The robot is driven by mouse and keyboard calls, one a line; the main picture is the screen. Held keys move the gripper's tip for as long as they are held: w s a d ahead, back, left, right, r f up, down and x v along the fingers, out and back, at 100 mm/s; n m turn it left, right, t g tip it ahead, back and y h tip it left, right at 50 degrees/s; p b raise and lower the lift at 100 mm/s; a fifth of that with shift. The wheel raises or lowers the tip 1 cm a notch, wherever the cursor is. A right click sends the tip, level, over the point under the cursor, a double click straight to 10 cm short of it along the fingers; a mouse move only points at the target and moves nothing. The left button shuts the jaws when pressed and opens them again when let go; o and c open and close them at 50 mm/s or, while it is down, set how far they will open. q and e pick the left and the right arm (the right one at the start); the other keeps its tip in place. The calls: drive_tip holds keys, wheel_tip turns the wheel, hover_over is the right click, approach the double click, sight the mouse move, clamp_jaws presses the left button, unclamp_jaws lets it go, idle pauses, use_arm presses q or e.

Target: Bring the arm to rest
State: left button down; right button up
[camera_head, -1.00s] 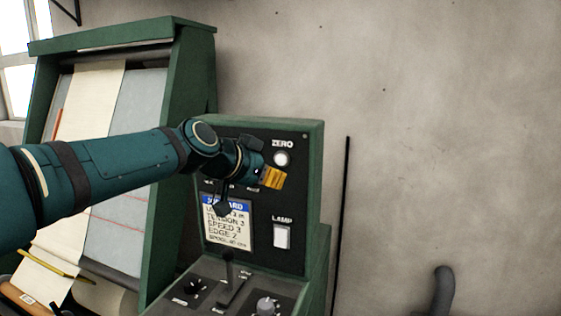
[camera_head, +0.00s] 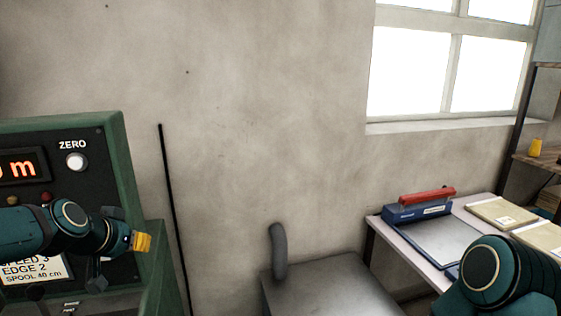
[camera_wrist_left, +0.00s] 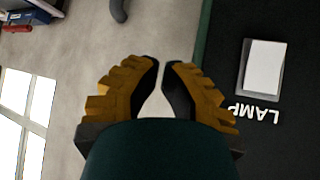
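My left arm enters the head view from the lower left, across the front of the green machine's control panel (camera_head: 115,165). Its gripper (camera_head: 141,242) shows yellow finger pads near the panel's right edge. In the left wrist view the two fingers (camera_wrist_left: 161,66) stand slightly apart at the tips, with nothing between them. The white LAMP button (camera_wrist_left: 263,68) is to their right and apart from them. In the head view the arm covers part of the panel; the ZERO button (camera_head: 76,162) shows above it. A link of my right arm is at the lower right; its gripper is out of view.
A table (camera_head: 487,205) under the window holds a blue device with a red handle (camera_head: 427,196) and papers (camera_head: 502,214). A grey box with a curved pipe (camera_head: 279,252) stands in the middle. A dark vertical rod (camera_head: 171,210) is by the wall. Shelves are at far right.

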use_arm(q)
drive_tip(key=s+d+f+g, duration=0.15)
drive_tip(key=d+f, duration=0.25)
drive_tip(key=f, duration=0.5)
drive_tip(key=s+d+f+n+g+h, duration=0.1)
drive_tip(key=s+d+f, duration=0.1)
drive_tip(key=d+f, duration=0.5)
drive_tip(key=s+d+f+g, duration=0.1)
drive_tip(key=d+f+g, duration=0.1)
drive_tip(key=f, duration=0.9)
drive_tip(key=s+d+f+g, duration=0.1)
drive_tip(key=s+d+f, duration=0.4)
drive_tip(key=s+f, duration=0.1)
drive_tip(key=s+d+f+n+g+h, duration=0.1)
drive_tip(key=s+d+f+g, duration=0.1)
drive_tip(key=s+d+f, duration=0.3)
drive_tip(key=s+f, duration=0.1)
drive_tip(key=s, duration=0.3)
drive_tip(key=shift+s+f, duration=0.15)
drive_tip(key=shift+s, duration=0.1)
